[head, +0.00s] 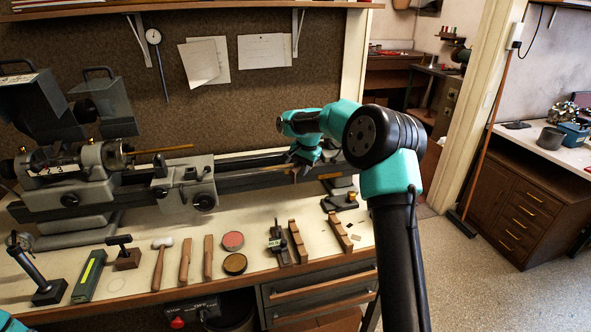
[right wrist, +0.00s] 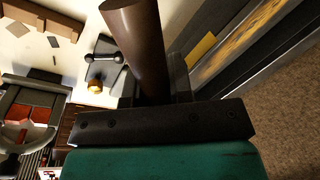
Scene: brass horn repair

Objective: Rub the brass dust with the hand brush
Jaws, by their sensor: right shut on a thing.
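My right gripper (head: 298,162) reaches over the lathe bed from the right, pointing down. In the right wrist view my right gripper (right wrist: 154,98) is shut on a dark brown round handle (right wrist: 138,40), which seems to be the hand brush's. The brush's bristles are hidden, so I cannot tell whether they touch the bed. A golden speckled strip, apparently the brass dust (right wrist: 252,40), lies along the bed beside the gripper. In the head view a faint golden strip (head: 255,181) shows on the bed, left of the gripper. My left gripper is out of view.
The grey lathe (head: 95,160) stands along the back of the bench, a brass rod (head: 165,150) in its headstock. Mallets, round tins (head: 235,263) and wooden blocks (head: 297,240) line the bench front. A dark stand with a brass knob (head: 345,200) sits below my right arm.

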